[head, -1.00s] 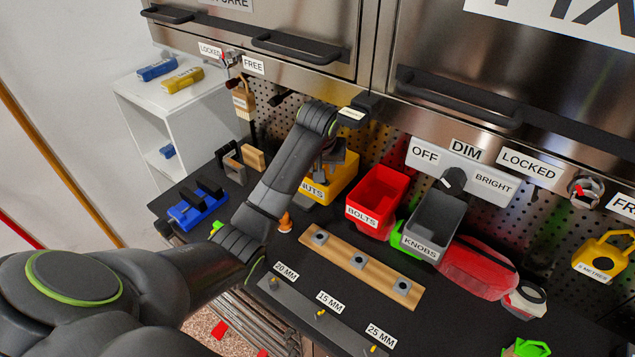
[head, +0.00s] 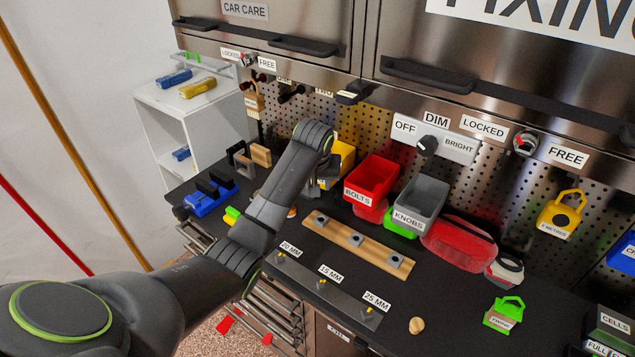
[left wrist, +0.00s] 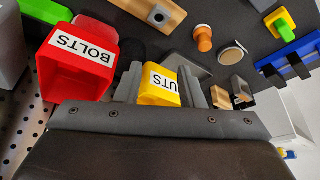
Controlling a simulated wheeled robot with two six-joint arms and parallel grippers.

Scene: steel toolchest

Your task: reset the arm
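My left arm (head: 265,210) comes in from the left and bends down over the black worktop in the head view. Its left gripper (left wrist: 160,85) shows open in the left wrist view, with two grey fingers apart. The yellow nuts bin (left wrist: 158,86) appears between and beyond the fingers; I cannot tell whether they touch it. In the head view the wrist hides much of this bin (head: 343,150). My right gripper is in neither view.
The red bolts bin (head: 371,182) and grey knobs bin (head: 421,199) stand right of the gripper. A wooden strip (head: 357,241) with several grey blocks lies in front. Steel cabinet doors (head: 480,60) and a pegboard rise behind. A white shelf unit (head: 170,105) stands left.

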